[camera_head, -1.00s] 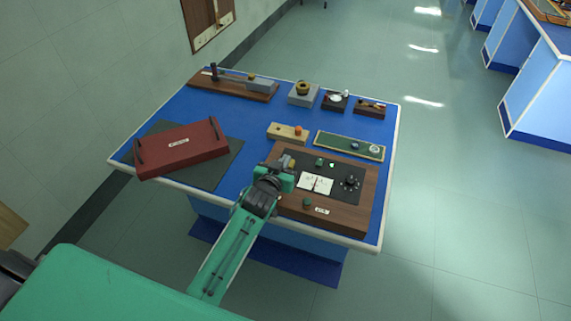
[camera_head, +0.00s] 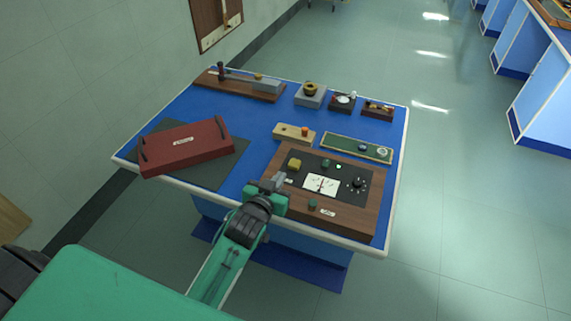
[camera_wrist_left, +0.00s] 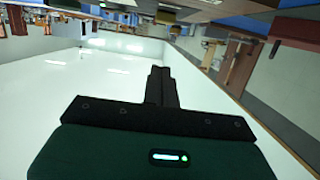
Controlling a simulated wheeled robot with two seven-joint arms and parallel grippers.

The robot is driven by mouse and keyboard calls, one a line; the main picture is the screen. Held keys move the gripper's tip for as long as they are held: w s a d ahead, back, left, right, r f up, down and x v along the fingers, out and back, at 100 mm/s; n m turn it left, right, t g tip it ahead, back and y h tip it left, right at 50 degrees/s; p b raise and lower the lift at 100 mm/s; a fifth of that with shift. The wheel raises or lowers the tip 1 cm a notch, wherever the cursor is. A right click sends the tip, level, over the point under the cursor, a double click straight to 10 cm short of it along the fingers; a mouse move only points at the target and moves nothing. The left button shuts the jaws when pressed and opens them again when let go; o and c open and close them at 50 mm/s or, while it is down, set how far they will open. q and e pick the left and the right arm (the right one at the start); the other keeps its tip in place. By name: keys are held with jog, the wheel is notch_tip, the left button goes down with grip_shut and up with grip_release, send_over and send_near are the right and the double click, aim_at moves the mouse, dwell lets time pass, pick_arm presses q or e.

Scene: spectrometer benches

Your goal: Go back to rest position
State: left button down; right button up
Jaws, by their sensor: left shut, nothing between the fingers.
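My left gripper (camera_head: 275,181) is at the left edge of the wooden meter box (camera_head: 353,217), with no object in it. Its dark fingers are together in the left wrist view (camera_wrist_left: 161,82). Whether the gripper touches the box cannot be told. The box carries a white meter dial (camera_head: 321,184), a yellow knob (camera_head: 294,164), a lit green lamp (camera_head: 339,166) and a black dial knob (camera_head: 359,183). My right gripper is not in view.
The blue table (camera_head: 185,110) holds a red lidded case (camera_head: 185,150) on a dark mat, a green tray (camera_head: 345,146), a wooden block (camera_head: 288,132) and several small instruments along the back. Blue benches (camera_head: 545,105) stand at the far right. Open floor (camera_head: 450,200) lies right of the table.

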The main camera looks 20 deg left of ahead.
pick_arm(q)
jog(key=shift+s+a+f, duration=0.1)
jog(key=shift+s+f, duration=0.1)
jog(key=s+a+f+m+g, duration=0.15)
jog(key=s+g, duration=0.25)
jog(key=s, duration=0.5)
jog(key=s+f+g, duration=0.3)
jog(key=s+g, duration=0.1)
jog(key=s, duration=0.5)
jog(key=s+a+f+g, duration=0.15)
jog(key=s+g, duration=0.25)
jog(key=s, duration=0.6)
notch_tip(320, 180, down, 31)
jog(key=s+a+f+g, duration=0.2)
jog(key=s+a+f, duration=0.1)
jog(key=s+f, duration=1.6)
jog(key=shift+f+y, duration=0.3)
jog(key=shift+f, duration=0.55)
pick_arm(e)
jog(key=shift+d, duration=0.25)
